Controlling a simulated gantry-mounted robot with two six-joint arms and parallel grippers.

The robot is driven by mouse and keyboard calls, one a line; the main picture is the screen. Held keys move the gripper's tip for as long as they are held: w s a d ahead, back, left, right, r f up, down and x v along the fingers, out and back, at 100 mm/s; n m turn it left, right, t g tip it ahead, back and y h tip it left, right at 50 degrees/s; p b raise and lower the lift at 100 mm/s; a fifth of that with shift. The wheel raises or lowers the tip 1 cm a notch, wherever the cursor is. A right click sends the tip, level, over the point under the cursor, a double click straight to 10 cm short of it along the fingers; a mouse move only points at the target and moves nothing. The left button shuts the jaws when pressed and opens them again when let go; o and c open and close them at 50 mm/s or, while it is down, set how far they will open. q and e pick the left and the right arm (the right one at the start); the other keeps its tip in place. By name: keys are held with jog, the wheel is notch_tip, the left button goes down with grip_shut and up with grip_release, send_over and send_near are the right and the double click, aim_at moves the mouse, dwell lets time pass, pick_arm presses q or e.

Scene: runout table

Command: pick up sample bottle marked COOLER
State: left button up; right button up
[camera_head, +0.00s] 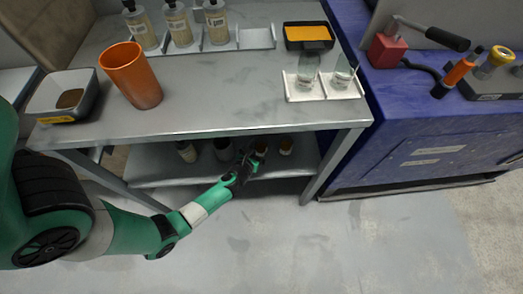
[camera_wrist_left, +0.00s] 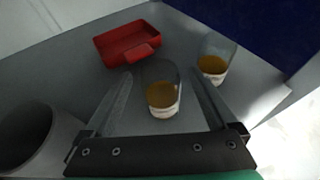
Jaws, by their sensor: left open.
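My left gripper (camera_head: 243,167) reaches to the front of the lower shelf. It also shows in the left wrist view (camera_wrist_left: 160,78), open and empty. A clear glass container with amber content and a pale label (camera_wrist_left: 162,98) stands upright between its spread fingers. A second similar container (camera_wrist_left: 212,66) stands behind it to the right, beyond the right fingertip. In the head view amber-filled containers show right of the gripper, one close to it (camera_head: 261,150) and one farther right (camera_head: 286,147). I cannot read either label, so I cannot tell which is marked COOLER. My right gripper is not in view.
The lower shelf (camera_head: 165,172) also holds a red tray (camera_wrist_left: 128,44) and a grey cylinder (camera_wrist_left: 25,135). The table top (camera_head: 210,95) above it carries bottles (camera_head: 177,25), an orange cup (camera_head: 132,76) and a bin (camera_head: 50,100). A table leg (camera_head: 328,165) stands to the right.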

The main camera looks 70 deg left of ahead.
pick_arm(q)
jog(key=shift+x, duration=1.05)
jog(key=shift+s, duration=0.1)
jog(key=c, duration=1.4)
